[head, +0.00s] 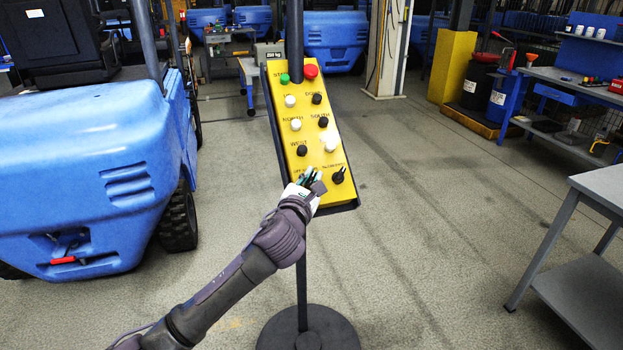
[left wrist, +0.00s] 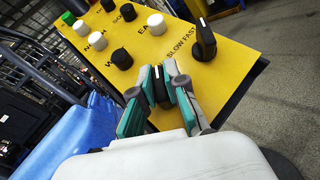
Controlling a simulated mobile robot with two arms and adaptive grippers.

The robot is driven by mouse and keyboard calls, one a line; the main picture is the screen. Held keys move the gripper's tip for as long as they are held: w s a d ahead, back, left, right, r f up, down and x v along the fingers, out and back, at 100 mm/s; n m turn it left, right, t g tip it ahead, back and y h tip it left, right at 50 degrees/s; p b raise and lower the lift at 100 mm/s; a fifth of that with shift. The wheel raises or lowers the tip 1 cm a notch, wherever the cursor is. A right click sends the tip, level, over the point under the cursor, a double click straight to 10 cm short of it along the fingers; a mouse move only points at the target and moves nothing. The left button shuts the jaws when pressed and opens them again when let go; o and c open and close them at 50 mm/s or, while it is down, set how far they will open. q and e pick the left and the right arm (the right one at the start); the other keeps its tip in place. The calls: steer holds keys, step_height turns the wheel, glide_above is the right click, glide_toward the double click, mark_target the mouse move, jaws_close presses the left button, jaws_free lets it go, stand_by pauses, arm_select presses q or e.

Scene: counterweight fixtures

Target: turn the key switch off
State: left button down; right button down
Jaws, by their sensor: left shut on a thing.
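The yellow control panel (head: 309,133) stands tilted on a dark post. My left gripper (head: 312,178) is at its lower left. In the left wrist view the fingers (left wrist: 160,92) are shut on a black knob with a white line, the key switch (left wrist: 161,84). The white line points roughly up in that view. The fingers hide the sides of the switch, and its label is mostly covered. In the head view the gripper covers most of the switch. My right gripper is in neither view.
A black SLOW/FAST selector (head: 338,175) sits just right of the gripper. Several white and black buttons, a green one (head: 284,79) and a red one (head: 310,71) are higher on the panel. A blue vehicle (head: 100,160) stands left, a grey table (head: 600,185) right.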

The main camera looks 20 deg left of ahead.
arm_select(q)
steer(key=n+y, duration=0.1)
steer(key=n+y+b, duration=0.1)
steer(key=n+y, duration=0.1)
steer(key=shift+d+f+n+b, duration=0.1)
steer(key=shift+f+n+b, duration=0.05)
steer(key=shift+n+b, duration=0.15)
steer(key=n+y+b, duration=0.1)
steer(key=n+y, duration=0.2)
steer(key=n+g+y, duration=0.1)
steer(key=n+y, duration=0.2)
steer(key=shift+n+g+y+b, duration=0.3)
steer(key=shift+n+b, duration=0.05)
steer(key=shift+n, duration=0.05)
steer(key=n+g+y, duration=0.2)
steer(key=n, duration=0.1)
steer(key=n+g+y+b, duration=0.1)
steer(key=n+g+y, duration=0.1)
steer(key=n, duration=0.1)
steer(key=shift+y, duration=0.3)
steer(key=shift+n+g+y+b, duration=0.75)
steer(key=shift+n+g+y, duration=0.15)
steer(key=shift+n+g, duration=1.9)
steer(key=shift+n, duration=0.3)
steer(key=c, duration=1.2)
jaws_free()
